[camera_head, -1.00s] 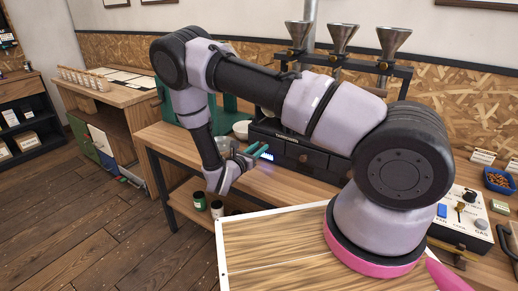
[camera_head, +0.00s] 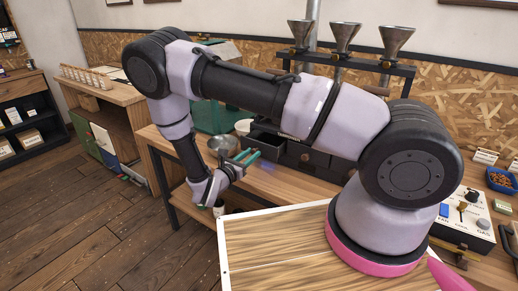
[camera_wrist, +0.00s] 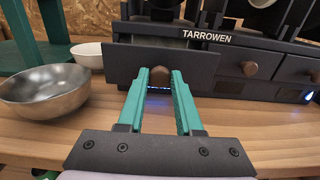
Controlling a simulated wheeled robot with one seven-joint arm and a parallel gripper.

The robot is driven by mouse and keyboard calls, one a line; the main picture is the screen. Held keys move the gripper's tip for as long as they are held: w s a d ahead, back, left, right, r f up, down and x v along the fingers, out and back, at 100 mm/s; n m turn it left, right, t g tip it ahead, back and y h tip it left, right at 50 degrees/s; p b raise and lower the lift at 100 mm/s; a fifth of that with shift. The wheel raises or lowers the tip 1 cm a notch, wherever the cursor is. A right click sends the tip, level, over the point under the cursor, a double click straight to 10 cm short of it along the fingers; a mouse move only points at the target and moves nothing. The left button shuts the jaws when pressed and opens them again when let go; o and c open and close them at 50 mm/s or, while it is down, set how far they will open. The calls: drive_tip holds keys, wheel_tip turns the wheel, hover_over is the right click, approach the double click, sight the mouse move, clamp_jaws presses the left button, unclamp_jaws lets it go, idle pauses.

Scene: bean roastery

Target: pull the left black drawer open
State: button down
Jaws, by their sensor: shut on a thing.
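The left black drawer (camera_wrist: 118,62) stands out from the black cabinet marked TARROWEN (camera_wrist: 270,44) in the wrist view. Its open top shows in the head view (camera_head: 266,138). The drawer's round wooden knob (camera_wrist: 160,74) sits between the teal fingers of my gripper (camera_wrist: 161,80), which is shut on it. In the head view my gripper (camera_head: 251,156) is at the drawer's front, above the wooden table. The knob is hidden there. The other drawers (camera_head: 312,156) are closed.
A metal bowl (camera_wrist: 42,92) and a white bowl (camera_wrist: 88,55) stand left of the drawer, with a teal stand (camera_wrist: 55,25) behind. Three metal funnels (camera_head: 343,38) rise above the cabinet. The table before the drawer is clear.

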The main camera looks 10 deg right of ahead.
drive_tip(key=v, duration=0.6)
drive_tip(key=c, duration=0.6)
unclamp_jaws()
drive_tip(key=v, duration=1)
drive_tip(key=shift+s+a, duration=0.25)
drive_tip(key=shift+r, duration=0.1)
